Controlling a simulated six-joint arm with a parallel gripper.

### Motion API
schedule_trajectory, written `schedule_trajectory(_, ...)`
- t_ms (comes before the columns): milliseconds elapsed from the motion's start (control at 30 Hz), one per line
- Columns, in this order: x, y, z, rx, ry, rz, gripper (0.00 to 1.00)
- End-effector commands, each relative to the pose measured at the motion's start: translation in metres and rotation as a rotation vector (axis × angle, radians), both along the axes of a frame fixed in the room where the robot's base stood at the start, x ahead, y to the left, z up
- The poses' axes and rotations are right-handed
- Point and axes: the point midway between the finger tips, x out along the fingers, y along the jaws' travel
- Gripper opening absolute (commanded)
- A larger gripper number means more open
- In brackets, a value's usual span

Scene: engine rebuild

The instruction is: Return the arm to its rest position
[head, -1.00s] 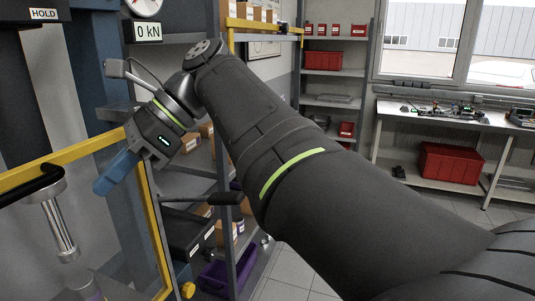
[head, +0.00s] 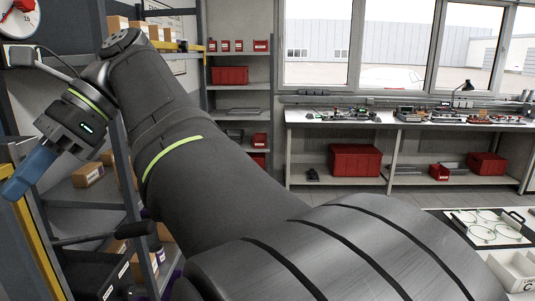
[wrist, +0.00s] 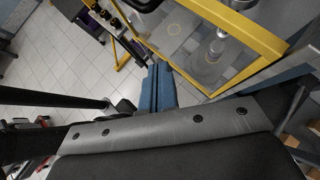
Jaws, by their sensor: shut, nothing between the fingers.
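My gripper (head: 28,172) is at the left edge of the head view, at the end of my raised, outstretched arm. Its blue fingers point down and to the left. They are shut together with nothing between them. In the wrist view the blue fingers (wrist: 157,88) also lie side by side, over open floor and beside a yellow-framed clear panel. The fingers appear apart from the panel, though the gap is hard to judge.
A yellow frame (head: 38,245) stands close by my gripper at the left. A shelf rack with cardboard boxes (head: 88,174) is behind my arm. A gauge (head: 20,18) is at the top left. A workbench (head: 400,120) runs below the windows.

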Motion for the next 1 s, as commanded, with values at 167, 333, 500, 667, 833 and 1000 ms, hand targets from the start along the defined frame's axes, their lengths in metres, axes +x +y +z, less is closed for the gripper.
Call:
schedule_trajectory(167, -0.014, 0.009, -0.012, -0.001, 0.002, 0.005, 0.00)
schedule_trajectory(333, -0.032, 0.023, -0.031, -0.002, 0.001, 0.006, 0.00)
schedule_trajectory(500, -0.051, 0.037, -0.049, -0.002, 0.001, 0.006, 0.00)
schedule_trajectory(667, -0.064, 0.049, -0.048, 0.004, -0.003, 0.004, 0.00)
schedule_trajectory(833, -0.070, 0.053, -0.029, 0.005, -0.002, 0.003, 0.00)
schedule_trajectory(1000, -0.072, 0.054, -0.020, 0.006, -0.001, 0.002, 0.00)
